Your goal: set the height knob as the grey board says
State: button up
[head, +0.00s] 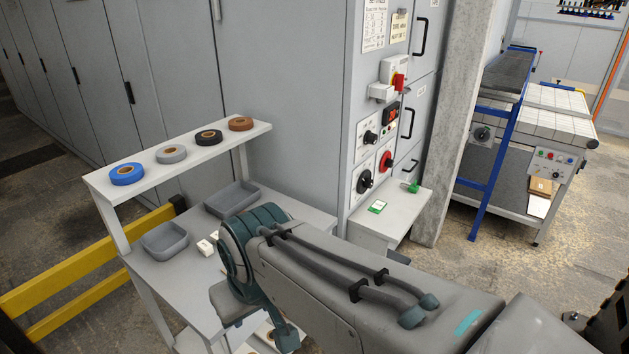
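A black knob (482,133) sits on a pale plate on the side of the bench with the conveyor at the right. Two more dark knobs, an upper knob (370,137) and a lower knob (364,182), are on the grey cabinet's panel. No label tells me which one is the height knob, and their settings are too small to read. I cannot pick out a grey board with readable writing. My arm crosses the lower middle of the head view. My gripper is not visible, and none of these knobs is being touched.
A shelf (102,182) holds several tape rolls above a table with two grey trays. A small ledge (398,208) juts below the cabinet knobs. A concrete pillar (456,120) stands between cabinet and conveyor bench. A yellow rail (85,258) is at left. Floor at right is open.

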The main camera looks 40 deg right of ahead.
aim_at(364, 182)
jog(key=u, duration=0.1)
jog(key=k, duration=0.15)
jog(key=z, duration=1.5)
